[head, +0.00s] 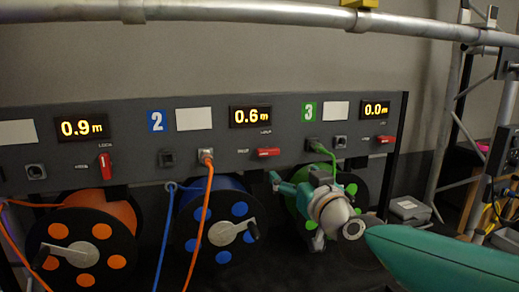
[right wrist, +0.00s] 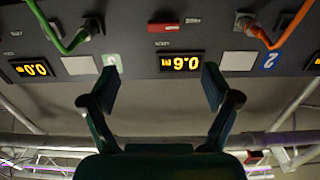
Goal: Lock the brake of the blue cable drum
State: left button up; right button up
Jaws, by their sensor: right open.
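The blue cable drum (head: 215,225) stands in the middle of the row, with a dark face, blue discs and a crank. Its red brake lever (head: 268,152) is on the panel above it and lies horizontal, beside a small label on its left. In the right wrist view, which is upside down, this lever (right wrist: 175,27) shows at the top, above the 0.6 m display. My right gripper (head: 296,190) is open and empty, below and right of the lever, in front of the green drum. In the wrist view its fingers (right wrist: 158,85) stand wide apart, not touching the lever. My left gripper is not in view.
The orange drum (head: 85,250) is at left; its red lever (head: 105,165) stands upright. The green drum (head: 350,200) is partly hidden by my right gripper; its lever (head: 382,139) is horizontal. An orange cable (head: 198,220) hangs across the blue drum. A metal tube (head: 230,15) crosses above.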

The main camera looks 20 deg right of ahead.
aim_at(270, 152)
jog(key=w+p, duration=0.1)
jog(key=w, duration=0.4)
jog(key=w+p, duration=0.1)
jog(key=w, duration=0.5)
jog(key=w+p, duration=0.1)
jog(key=w, duration=0.4)
jog(key=shift+w+a+r+p, duration=0.1)
jog(key=shift+w+a+p, duration=0.15)
jog(key=shift+a+p, duration=0.15)
jog(key=c, duration=1.2)
